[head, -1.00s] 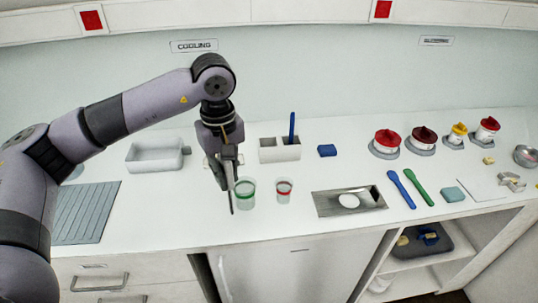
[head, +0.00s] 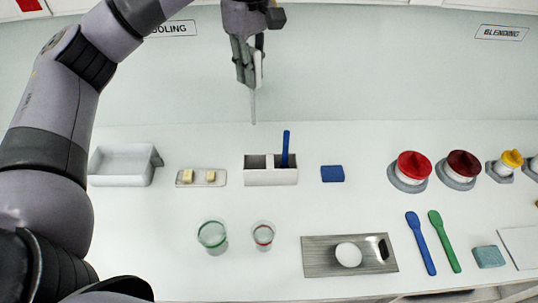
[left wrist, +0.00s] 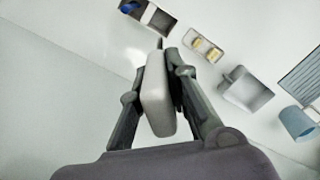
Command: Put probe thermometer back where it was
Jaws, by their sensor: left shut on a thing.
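My left gripper (head: 250,72) is shut on the probe thermometer (head: 253,105) and holds it in the air, its thin probe pointing down. In the left wrist view the fingers (left wrist: 165,110) press both sides of the thermometer's pale grey body (left wrist: 157,92). A white two-compartment holder (head: 271,177) stands on the counter, lower in the head view and apart from the probe tip. A blue stick (head: 286,150) stands in its right compartment; the left compartment looks empty. The holder also shows in the left wrist view (left wrist: 147,17). My right gripper is not in view.
Left of the holder are a small tray (head: 221,179) with yellowish blocks and a white bin (head: 122,166). A blue block (head: 332,174) lies right. A green-rimmed cup (head: 212,237), a red-rimmed cup (head: 263,236) and a metal plate (head: 318,260) stand in front.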

